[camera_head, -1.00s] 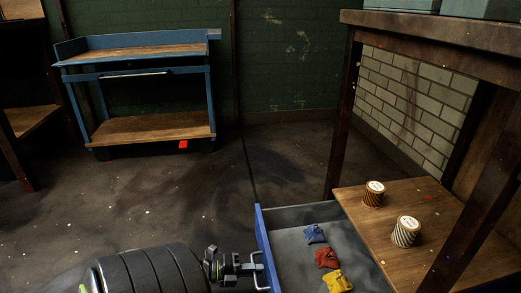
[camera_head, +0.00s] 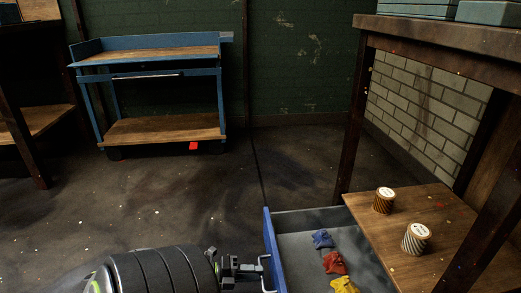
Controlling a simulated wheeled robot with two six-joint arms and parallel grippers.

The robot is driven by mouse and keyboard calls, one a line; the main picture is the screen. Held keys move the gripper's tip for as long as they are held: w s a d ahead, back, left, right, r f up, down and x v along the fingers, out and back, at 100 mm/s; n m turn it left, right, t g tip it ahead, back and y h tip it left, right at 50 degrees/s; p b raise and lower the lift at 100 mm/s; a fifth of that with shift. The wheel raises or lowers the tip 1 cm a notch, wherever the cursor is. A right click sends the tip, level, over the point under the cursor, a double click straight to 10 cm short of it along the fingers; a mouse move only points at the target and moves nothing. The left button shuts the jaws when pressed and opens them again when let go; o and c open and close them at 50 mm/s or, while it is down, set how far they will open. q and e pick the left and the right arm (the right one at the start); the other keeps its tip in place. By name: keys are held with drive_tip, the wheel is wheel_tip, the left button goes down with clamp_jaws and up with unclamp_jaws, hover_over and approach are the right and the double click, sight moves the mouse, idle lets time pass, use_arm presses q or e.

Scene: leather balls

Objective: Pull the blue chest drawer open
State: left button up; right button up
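The blue-fronted drawer (camera_head: 274,250) stands open below the wooden bench at the lower right, its grey inside showing. It holds a blue piece (camera_head: 322,239), a red piece (camera_head: 333,262) and a yellow piece (camera_head: 345,285), all small and crumpled-looking. A pale metal handle (camera_head: 267,286) sits on the outer face of the drawer front. My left gripper (camera_head: 259,270) comes in from the left at the bottom edge, with its fingers close together at the handle, seemingly shut on it. The lowest part of the drawer is cut off by the picture edge. My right gripper is out of view.
Two spools, one brown (camera_head: 384,200) and one grey (camera_head: 416,238), stand on the wooden shelf (camera_head: 435,205) right of the drawer. A dark bench leg (camera_head: 351,130) rises behind it. A blue cart (camera_head: 160,90) stands farther back.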

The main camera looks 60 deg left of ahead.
use_arm(q)
drive_tip(key=v, duration=1.4)
drive_tip(key=shift+s+a, duration=0.2)
drive_tip(key=shift+s, duration=0.05)
drive_tip(key=shift+r, duration=0.1)
